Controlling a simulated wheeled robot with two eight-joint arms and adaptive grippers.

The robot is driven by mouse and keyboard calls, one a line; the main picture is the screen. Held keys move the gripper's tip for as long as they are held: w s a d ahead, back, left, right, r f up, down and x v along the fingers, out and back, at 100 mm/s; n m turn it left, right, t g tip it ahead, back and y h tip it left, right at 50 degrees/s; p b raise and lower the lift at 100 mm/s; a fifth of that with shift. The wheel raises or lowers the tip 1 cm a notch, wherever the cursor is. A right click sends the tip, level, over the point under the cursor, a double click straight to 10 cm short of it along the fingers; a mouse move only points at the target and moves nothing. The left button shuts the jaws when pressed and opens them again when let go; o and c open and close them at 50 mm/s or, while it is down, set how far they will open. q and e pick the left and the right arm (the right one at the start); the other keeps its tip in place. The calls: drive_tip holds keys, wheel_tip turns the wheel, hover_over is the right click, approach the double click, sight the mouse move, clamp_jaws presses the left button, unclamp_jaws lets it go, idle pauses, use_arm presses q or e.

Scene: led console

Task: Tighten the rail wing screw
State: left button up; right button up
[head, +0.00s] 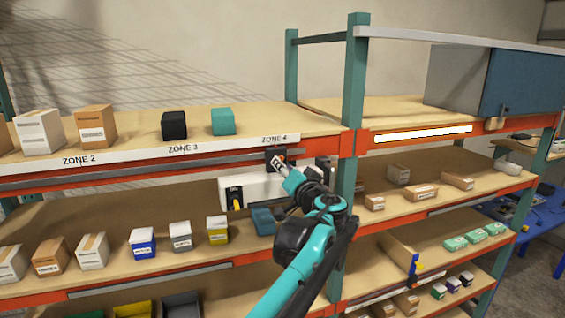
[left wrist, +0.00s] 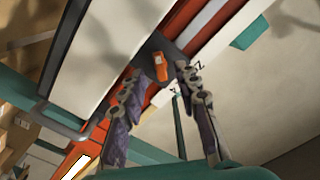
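A dark clamp block (head: 274,152) sits on the shelf rail below the ZONE 4 label, and it also shows in the left wrist view (left wrist: 148,50). A small orange piece, apparently the wing screw (left wrist: 160,68), stands out from the block. My left gripper (head: 281,163) is at the block in the head view. In the left wrist view the left gripper (left wrist: 158,76) has its two fingers spread, with the orange piece between the fingertip directions and visible gaps on both sides. Contact with it cannot be seen. My right gripper is not in view.
A white box (head: 262,187) with a black, yellow-levered switch (head: 236,198) hangs below the rail, partly behind my arm. A teal shelf post (head: 354,75) stands just right. A lit strip (head: 423,134) is on the right bay. Boxes stand on the shelves.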

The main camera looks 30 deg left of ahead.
use_arm(q)
drive_tip(key=shift+x, duration=0.95)
clamp_jaws()
drive_tip(key=shift+m, duration=0.4)
drive_tip(key=m, duration=0.9)
drive_tip(key=shift+f, duration=0.1)
drive_tip(key=shift+m, duration=0.4)
